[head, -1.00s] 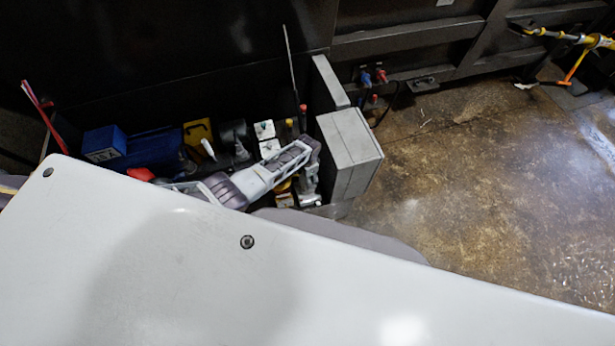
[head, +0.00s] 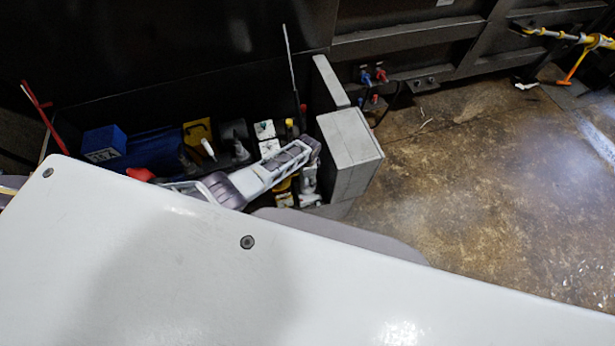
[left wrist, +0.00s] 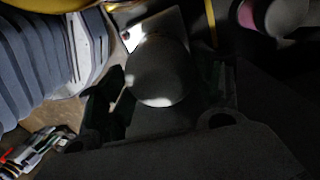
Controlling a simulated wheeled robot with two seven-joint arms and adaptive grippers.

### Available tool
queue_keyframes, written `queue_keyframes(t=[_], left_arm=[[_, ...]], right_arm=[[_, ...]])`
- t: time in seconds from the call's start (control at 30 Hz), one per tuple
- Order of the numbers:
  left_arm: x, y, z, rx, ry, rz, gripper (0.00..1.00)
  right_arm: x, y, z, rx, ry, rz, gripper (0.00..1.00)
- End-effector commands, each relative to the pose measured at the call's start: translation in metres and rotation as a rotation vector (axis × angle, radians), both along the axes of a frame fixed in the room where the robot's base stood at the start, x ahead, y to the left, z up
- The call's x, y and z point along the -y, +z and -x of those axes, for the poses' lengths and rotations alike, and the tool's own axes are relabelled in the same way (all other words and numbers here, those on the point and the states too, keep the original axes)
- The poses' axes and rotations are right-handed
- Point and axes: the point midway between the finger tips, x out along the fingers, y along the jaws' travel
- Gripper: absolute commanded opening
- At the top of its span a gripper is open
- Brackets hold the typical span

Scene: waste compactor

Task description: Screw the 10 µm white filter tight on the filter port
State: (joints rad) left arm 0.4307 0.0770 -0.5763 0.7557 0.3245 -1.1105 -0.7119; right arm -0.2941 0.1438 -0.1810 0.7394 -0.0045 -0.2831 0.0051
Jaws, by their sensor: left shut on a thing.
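In the left wrist view my left gripper (left wrist: 160,98) is shut on a rounded, smooth piece, which looks like the white filter (left wrist: 157,72) seen end-on. It is mostly in grey shadow, with a bright white lower edge. A pale lit block (left wrist: 170,27) lies just beyond it. Whether the filter touches a port, and how far its thread is in, cannot be seen. In the head view my left arm reaches over the equipment box, and its gripper (head: 309,178) is at the box's right end, small and partly hidden. The filter port cannot be made out. My right gripper is not in view.
A blue block (head: 104,143), a yellow part (head: 198,133) and white pieces (head: 265,130) crowd the dark box. A grey block (head: 350,150) stands close right of my gripper. A thin upright rod (head: 290,70) rises behind. The brown floor (head: 480,170) at right is open.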

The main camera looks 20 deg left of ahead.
Motion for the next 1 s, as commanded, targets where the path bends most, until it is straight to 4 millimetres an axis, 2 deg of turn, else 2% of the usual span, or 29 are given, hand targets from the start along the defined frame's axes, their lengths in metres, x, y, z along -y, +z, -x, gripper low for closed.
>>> queue_keyframes(t=[0.5, 0.87, 0.9, 1.0], left_arm=[[0.0005, -0.0003, -0.0004, 0.001, -0.309, 0.001, 0.37], [0.0008, 0.0000, -0.0002, 0.001, -0.353, 0.001, 0.37], [0.0008, 0.0000, -0.0002, 0.001, -0.353, 0.001, 0.69], [0.0006, 0.0000, -0.0001, 0.001, -0.352, 0.001, 0.82]], right_arm=[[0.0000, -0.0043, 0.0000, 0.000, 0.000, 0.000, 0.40], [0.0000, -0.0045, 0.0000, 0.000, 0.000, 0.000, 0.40], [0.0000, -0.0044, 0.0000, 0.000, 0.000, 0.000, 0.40], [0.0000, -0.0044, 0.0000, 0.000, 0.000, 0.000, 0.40]])
